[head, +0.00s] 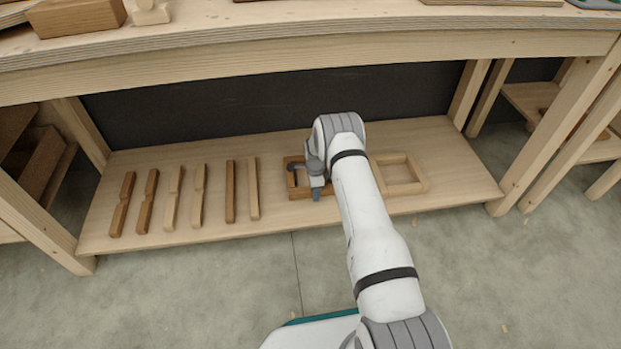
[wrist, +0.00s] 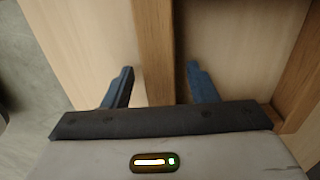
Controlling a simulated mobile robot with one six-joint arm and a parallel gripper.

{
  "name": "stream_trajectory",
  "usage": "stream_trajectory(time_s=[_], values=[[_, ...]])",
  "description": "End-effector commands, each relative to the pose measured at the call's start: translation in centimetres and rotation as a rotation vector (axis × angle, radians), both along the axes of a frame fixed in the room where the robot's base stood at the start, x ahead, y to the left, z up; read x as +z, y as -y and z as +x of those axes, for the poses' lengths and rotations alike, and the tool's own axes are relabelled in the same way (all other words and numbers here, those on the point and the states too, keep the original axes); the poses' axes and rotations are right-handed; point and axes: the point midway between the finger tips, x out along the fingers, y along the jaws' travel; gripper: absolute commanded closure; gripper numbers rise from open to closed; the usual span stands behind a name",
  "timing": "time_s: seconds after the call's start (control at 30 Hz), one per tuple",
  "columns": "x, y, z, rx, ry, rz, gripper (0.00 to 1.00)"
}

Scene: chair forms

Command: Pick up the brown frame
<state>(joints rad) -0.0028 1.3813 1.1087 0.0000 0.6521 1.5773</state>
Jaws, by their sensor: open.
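The brown frame (head: 297,193) lies flat on the lower wooden shelf, partly hidden behind my gripper and arm in the head view. My gripper (head: 316,195) is over the frame's near side. In the wrist view my gripper (wrist: 159,85) is open, with one blue finger on each side of a brown bar (wrist: 154,45) of the frame. Visible gaps separate both fingers from the bar. Another brown bar (wrist: 302,75) shows at the right edge. The lower end of the middle bar is hidden by the gripper body.
A lighter wooden frame (head: 402,187) lies just right of the brown one, partly behind my arm. The tabletop edge (head: 250,62) overhangs the shelf, and posts stand at both ends.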

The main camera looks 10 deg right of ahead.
Motion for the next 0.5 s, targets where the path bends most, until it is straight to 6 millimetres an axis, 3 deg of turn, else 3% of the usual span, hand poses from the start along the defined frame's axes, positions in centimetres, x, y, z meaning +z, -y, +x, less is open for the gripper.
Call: stream_trajectory(time_s=[0.17, 0.5], values=[[0.16, -0.03, 0.04, 0.001, 0.001, 0.0, 0.48], [0.17, -0.09, 0.03, 0.001, 0.001, 0.0, 0.76]])
